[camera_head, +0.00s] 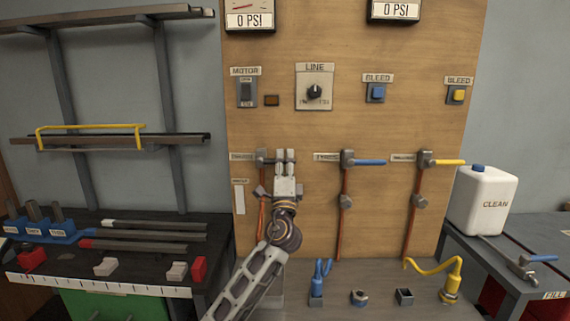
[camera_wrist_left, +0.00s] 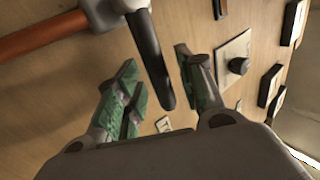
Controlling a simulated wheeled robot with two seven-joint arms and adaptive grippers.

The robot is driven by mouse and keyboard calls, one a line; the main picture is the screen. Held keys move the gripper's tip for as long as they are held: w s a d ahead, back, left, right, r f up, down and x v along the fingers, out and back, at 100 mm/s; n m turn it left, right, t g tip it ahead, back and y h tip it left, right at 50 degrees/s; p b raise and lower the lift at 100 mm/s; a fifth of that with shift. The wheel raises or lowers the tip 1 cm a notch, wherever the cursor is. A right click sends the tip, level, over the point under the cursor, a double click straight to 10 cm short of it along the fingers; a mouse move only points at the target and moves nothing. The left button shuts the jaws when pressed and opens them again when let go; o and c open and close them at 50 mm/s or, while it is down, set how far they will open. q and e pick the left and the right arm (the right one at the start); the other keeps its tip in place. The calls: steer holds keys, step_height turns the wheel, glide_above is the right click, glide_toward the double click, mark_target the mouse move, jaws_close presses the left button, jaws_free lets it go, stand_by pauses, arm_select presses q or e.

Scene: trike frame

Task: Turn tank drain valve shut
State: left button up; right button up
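The tank drain valve (camera_head: 262,158) is the leftmost of the three lever valves on the wooden panel, atop a copper pipe, its label partly readable. Its black lever (camera_head: 272,161) points right, partly hidden by my left gripper. My left gripper (camera_head: 285,156) is in front of the panel at the lever. In the left wrist view the black lever (camera_wrist_left: 150,55) comes from the grey valve body (camera_wrist_left: 115,10) into the gap between the two green-padded fingers (camera_wrist_left: 156,62). The fingers are apart, with visible room around the lever. My right gripper is in neither view.
To the right are a blue-lever valve (camera_head: 368,162) and a yellow-lever valve (camera_head: 446,162). Above are a motor switch (camera_head: 246,92), a line knob (camera_head: 314,92) and two bleed buttons. Hose fittings stand on the bench (camera_head: 385,275) below; a white jug (camera_head: 483,200) is at right.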

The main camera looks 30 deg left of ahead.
arm_select(q)
steer(key=shift+s+d+f, duration=0.1)
steer(key=v, duration=1.1)
steer(key=shift+s+f, duration=0.15)
steer(key=shift+s, duration=0.15)
steer(key=shift+d, duration=0.15)
stand_by(0.8)
